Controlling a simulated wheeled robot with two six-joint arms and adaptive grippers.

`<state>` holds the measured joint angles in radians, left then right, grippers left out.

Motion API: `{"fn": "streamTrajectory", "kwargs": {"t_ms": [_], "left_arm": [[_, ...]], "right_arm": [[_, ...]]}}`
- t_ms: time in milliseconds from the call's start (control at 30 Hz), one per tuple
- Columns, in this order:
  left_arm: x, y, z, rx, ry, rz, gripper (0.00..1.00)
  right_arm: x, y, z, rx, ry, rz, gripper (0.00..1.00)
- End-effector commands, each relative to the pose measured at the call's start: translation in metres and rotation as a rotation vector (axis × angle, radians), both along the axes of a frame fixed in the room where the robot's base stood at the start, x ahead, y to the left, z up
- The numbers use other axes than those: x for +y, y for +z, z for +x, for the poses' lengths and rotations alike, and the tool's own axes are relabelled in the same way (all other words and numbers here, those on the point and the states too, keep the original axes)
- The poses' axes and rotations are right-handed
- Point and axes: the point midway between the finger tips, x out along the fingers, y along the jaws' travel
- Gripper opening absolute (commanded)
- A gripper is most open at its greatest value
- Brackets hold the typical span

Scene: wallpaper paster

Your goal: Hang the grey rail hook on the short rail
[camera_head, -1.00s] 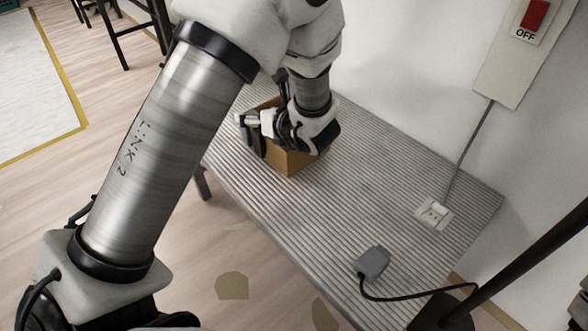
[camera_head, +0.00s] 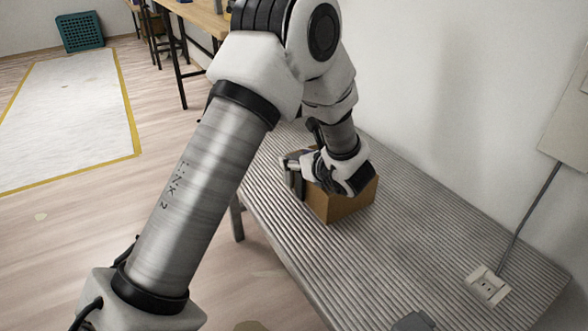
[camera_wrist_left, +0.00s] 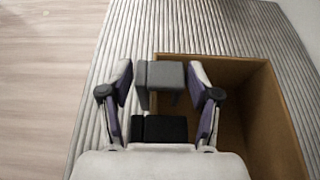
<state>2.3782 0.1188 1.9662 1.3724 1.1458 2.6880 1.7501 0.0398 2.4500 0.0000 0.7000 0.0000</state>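My left gripper (camera_wrist_left: 160,92) is open at the near left wall of an open brown box in the left wrist view. A grey blocky piece, apparently the grey rail hook (camera_wrist_left: 166,75), sits between its two fingers at that wall, with a narrow gap on the left side. Whether it touches the right finger is unclear. In the head view the left gripper (camera_head: 296,172) is low at the box's left side, and my wrist hides part of the box. The hook cannot be made out there. The short rail and my right gripper are in no view.
The brown box (camera_head: 345,204) stands on a ribbed grey bench (camera_head: 400,235) against a white wall. A wall-type socket (camera_head: 487,286) with a cable lies on the bench's right part. A grey block (camera_head: 412,322) is at the bottom edge. The bench between box and socket is clear.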

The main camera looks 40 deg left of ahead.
Motion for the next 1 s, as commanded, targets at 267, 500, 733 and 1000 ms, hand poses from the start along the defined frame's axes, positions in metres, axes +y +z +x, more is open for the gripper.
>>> {"fn": "streamTrajectory", "kwargs": {"t_ms": [267, 500, 733, 1000], "left_arm": [[0.0, 0.0, 0.0, 0.001, 0.0, 0.0, 0.3], [0.0, 0.006, 0.0, 0.0, -0.001, 0.0, 0.3], [0.0, 0.037, 0.0, -0.002, 0.0, -0.001, 0.3], [0.002, 0.072, -0.008, 0.003, 0.001, -0.002, 0.3]], "right_arm": [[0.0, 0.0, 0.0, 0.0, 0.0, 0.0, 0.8], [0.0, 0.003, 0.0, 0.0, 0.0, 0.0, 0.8], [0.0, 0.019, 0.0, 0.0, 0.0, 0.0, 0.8], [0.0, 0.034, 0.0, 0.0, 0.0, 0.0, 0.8]]}}
